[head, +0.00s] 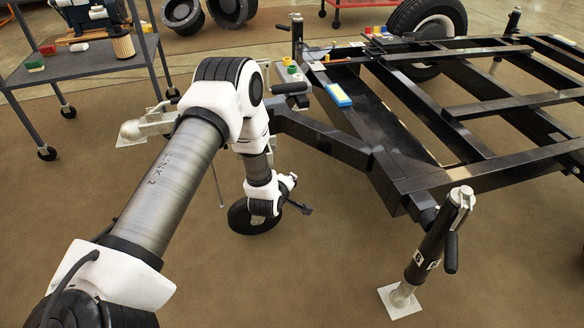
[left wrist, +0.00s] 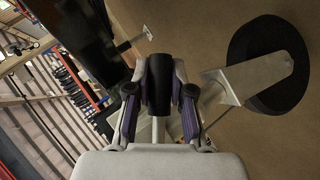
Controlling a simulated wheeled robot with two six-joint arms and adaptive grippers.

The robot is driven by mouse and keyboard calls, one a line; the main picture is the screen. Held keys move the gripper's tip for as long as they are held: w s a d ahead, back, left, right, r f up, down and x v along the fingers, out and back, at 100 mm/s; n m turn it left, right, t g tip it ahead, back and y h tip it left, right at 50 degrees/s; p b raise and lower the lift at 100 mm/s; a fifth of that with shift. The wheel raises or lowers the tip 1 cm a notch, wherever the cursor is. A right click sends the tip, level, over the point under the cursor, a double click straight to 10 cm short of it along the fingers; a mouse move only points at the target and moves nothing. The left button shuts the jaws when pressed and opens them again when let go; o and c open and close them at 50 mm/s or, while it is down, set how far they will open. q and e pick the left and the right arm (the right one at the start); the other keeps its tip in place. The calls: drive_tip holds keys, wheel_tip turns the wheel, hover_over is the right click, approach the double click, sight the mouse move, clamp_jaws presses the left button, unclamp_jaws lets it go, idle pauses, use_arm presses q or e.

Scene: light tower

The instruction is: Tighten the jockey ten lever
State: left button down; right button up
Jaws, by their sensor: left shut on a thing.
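My left arm comes in from the left and reaches down beside the trailer's front, to the jockey wheel (head: 247,220). In the left wrist view my left gripper (left wrist: 160,112) is shut, with its two fingers on either side of a black rounded lever handle (left wrist: 159,82). The black jockey wheel (left wrist: 272,62) and its pale metal bracket (left wrist: 238,82) are to the right of the fingers. In the head view my wrist stands in front of the jockey wheel, and the handle and fingertips are hard to make out. My right gripper is in neither view.
The black trailer frame (head: 420,187) fills the right, with a corner leg (head: 432,245) on a white foot plate in front. A grey cart (head: 85,62) with small items stands at the back left. The brown floor at the front middle is clear.

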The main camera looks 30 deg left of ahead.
use_arm(q)
drive_tip(key=s+a+f+m+g+y+p, duration=0.3)
drive_tip(key=s+a+m+g+y+p, duration=0.1)
drive_tip(key=s+g+p, duration=0.1)
drive_tip(key=shift+s+a+f+m+g+y+p, duration=0.4)
drive_tip(key=shift+g+p, duration=0.4)
drive_tip(key=shift+p, duration=0.35)
drive_tip(key=c, duration=1)
unclamp_jaws()
